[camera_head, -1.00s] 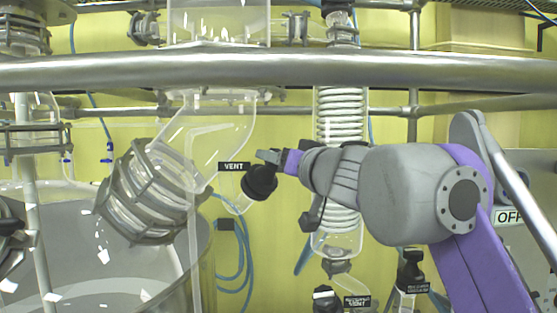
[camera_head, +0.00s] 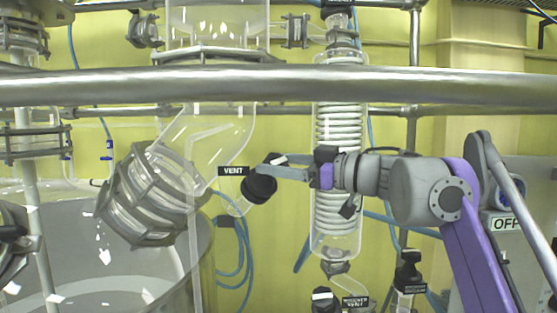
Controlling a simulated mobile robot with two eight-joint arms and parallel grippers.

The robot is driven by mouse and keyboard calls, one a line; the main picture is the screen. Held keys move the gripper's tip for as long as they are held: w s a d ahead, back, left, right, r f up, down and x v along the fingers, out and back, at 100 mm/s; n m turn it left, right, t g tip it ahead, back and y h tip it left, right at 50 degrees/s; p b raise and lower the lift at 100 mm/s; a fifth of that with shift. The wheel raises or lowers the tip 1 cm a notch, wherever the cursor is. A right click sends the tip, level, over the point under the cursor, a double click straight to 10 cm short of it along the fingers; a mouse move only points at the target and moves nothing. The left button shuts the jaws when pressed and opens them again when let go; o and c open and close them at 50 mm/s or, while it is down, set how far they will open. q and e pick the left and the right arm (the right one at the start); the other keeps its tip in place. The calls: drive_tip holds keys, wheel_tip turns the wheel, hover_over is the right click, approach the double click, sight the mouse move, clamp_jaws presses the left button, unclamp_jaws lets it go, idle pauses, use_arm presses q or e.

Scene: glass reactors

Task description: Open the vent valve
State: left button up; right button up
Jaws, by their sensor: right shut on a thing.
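The vent valve (camera_head: 259,188) is a black knob on a short glass side arm of the glass vessel, just below and right of a black "VENT" label (camera_head: 233,171). My right gripper (camera_head: 272,168) reaches in from the right. Its fingers are shut on the top of the black knob. The exact contact of the fingertips is small and partly hidden.
A horizontal metal rail (camera_head: 280,85) crosses in front, above my right arm. A glass condenser with a white coil (camera_head: 338,130) stands behind my right gripper. A large clamped glass joint (camera_head: 150,195) is left of the valve. Other black-capped valves (camera_head: 408,270) stand lower right.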

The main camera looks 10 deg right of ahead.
drive_tip(key=shift+n+g+y, duration=0.5)
drive_tip(key=shift+n+g, duration=0.3)
drive_tip(key=shift+n, duration=0.4)
drive_tip(key=shift+n, duration=0.3)
drive_tip(key=o, duration=1.4)
drive_tip(key=shift+m, duration=0.5)
